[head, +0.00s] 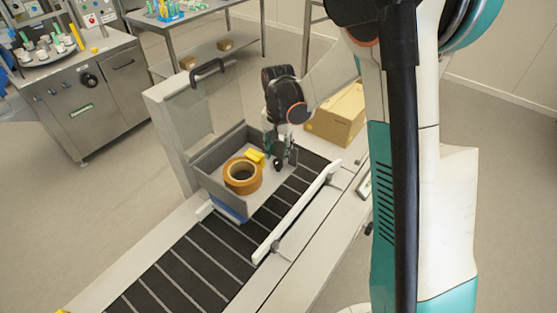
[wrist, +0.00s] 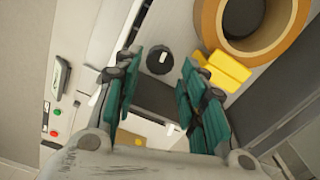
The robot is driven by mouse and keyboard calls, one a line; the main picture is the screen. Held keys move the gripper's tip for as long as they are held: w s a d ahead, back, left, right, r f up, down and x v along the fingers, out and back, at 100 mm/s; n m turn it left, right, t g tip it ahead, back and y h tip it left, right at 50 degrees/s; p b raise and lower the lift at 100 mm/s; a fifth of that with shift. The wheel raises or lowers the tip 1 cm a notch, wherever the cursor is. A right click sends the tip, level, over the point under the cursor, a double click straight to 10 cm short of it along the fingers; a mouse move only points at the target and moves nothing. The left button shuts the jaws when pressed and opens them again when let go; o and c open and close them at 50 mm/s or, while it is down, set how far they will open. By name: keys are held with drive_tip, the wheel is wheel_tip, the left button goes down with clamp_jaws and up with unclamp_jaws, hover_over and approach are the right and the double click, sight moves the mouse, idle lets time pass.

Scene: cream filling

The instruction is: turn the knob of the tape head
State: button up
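The tape head is a grey, open-topped housing (head: 213,160) above the conveyor. It holds a brown tape roll (head: 240,188), with a yellow part (head: 254,156) beside it. In the wrist view, a round black knob (wrist: 158,61) with a small white mark sits near the yellow parts (wrist: 228,70) and the tape roll (wrist: 208,28). My gripper (wrist: 158,72) is open, its green-padded fingers on either side of the knob in the picture. I see no clear contact, and the depth gap cannot be told. In the head view, my gripper (head: 284,158) is at the housing's right end.
The conveyor (head: 180,270) runs under the housing, with a white side rail (head: 295,215). A cardboard box (head: 335,118) stands behind, to the right. A clear guard with a black handle (head: 208,68) rises at the back. A steel cabinet (head: 95,95) stands at far left.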

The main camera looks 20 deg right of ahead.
sight(278, 161)
drive_tip(key=shift+f, duration=2)
drive_tip(key=shift+c, duration=0.3)
drive_tip(key=c, duration=0.7)
drive_tip(key=shift+m+b, duration=0.6)
drive_tip(key=shift+c, duration=0.2)
drive_tip(key=o, duration=0.8)
drive_tip(key=shift+r, duration=0.1)
